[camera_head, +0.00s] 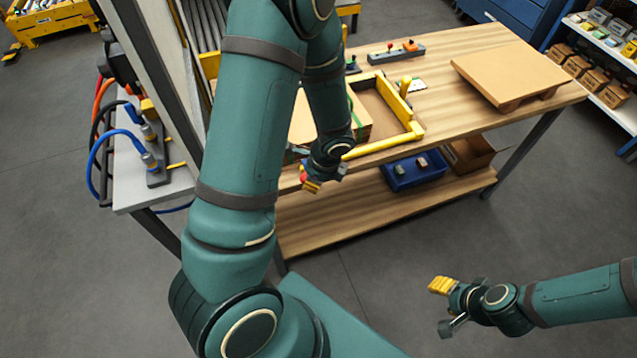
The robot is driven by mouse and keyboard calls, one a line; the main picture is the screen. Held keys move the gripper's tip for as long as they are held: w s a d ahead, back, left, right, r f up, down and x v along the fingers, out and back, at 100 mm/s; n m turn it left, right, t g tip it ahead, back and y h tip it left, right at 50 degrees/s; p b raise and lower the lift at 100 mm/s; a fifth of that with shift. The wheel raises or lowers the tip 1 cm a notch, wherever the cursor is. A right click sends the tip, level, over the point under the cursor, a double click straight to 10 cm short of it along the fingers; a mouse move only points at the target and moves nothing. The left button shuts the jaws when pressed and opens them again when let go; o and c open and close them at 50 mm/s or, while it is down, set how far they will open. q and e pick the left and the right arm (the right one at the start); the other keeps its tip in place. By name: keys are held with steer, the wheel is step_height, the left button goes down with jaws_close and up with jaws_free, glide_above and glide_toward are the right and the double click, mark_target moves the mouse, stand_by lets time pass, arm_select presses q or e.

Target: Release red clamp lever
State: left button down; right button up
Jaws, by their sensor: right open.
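My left gripper (312,184) is at the front edge of the workbench, below the yellow frame. A small red piece (304,177) shows right at its fingertips; it may be the red clamp lever, mostly hidden by the gripper. I cannot tell whether the fingers touch it or are closed on it. My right gripper (443,306) is open and empty, low over the floor in front of the bench, well away from the red piece.
The wooden bench (492,45) carries the yellow frame (384,146) around cardboard, a dark control strip (396,52) with a red knob, and a raised board (510,72). A blue bin (414,171) sits on the lower shelf. My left arm hides the bench's left part.

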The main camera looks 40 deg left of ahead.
steer(key=shift+s+f, duration=0.1)
steer(key=shift+f, duration=0.05)
stand_by(0.7)
step_height(320, 180, up, 9)
steer(key=s+p, duration=0.1)
steer(key=p, duration=0.7)
steer(key=shift+a, duration=0.2)
